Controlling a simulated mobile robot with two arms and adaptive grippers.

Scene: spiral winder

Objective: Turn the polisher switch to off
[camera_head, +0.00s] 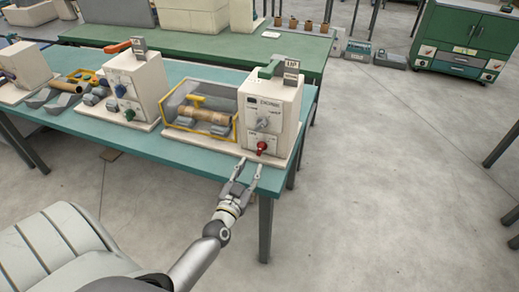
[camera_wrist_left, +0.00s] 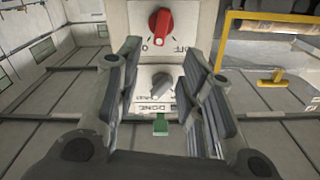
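A cream machine box (camera_head: 282,115) stands at the right end of the teal table, with a red knob (camera_head: 262,148) low on its front. The wrist view shows this red knob (camera_wrist_left: 160,22), with an OFF label (camera_wrist_left: 180,48) beside it. The knob's ridge stands nearly upright, slightly tilted, in that view. My left gripper (camera_head: 250,165) is open and empty, just in front of and below the red knob in the head view. In the wrist view the fingertips (camera_wrist_left: 162,52) are spread, with the knob beyond them and not between them. My right gripper is not in view.
A grey knob (camera_wrist_left: 161,84) sits on the same panel. A yellow-framed guard (camera_head: 202,105) adjoins the box. Another cream machine (camera_head: 134,85) with a green knob stands further left on the teal table (camera_head: 205,170).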

